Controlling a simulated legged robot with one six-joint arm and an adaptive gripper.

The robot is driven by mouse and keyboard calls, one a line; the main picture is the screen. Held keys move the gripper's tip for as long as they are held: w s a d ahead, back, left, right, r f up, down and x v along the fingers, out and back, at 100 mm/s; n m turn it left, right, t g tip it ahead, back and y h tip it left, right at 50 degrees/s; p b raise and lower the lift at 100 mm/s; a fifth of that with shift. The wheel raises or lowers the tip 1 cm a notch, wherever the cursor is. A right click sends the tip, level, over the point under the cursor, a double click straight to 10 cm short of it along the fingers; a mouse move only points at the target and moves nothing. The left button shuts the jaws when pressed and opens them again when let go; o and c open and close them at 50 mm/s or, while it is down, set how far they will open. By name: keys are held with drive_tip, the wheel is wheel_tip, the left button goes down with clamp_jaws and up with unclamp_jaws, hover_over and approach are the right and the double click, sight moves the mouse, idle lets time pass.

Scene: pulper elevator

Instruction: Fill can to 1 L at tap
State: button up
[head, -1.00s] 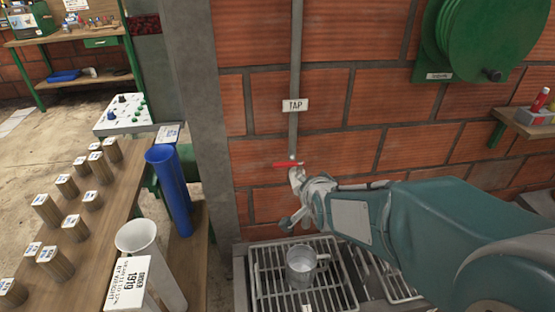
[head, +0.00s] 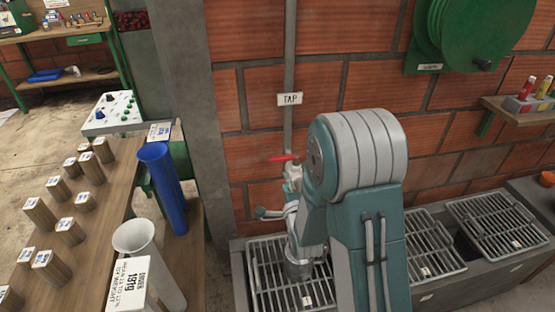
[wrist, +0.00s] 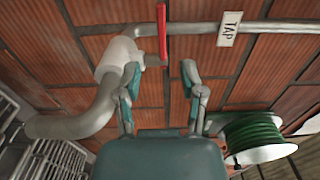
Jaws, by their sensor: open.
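The tap (head: 292,175) is on the brick wall below a sign reading TAP, with its red lever (head: 282,158) crosswise to the pipe. The wrist view shows the tap body and bent spout (wrist: 95,110) at the left and the red lever (wrist: 162,35) ahead. No water stream is visible.
A slatted grate (head: 268,262) covers the trough along the wall, with another grate (head: 495,225) to the right. A green hose reel (head: 480,30) hangs at the upper right. A blue tube (head: 163,190) and a white cylinder (head: 150,260) stand at the left bench.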

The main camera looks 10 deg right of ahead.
sight(279, 157)
drive_tip(key=w, duration=1)
drive_tip(key=shift+w, duration=0.35)
clamp_jaws()
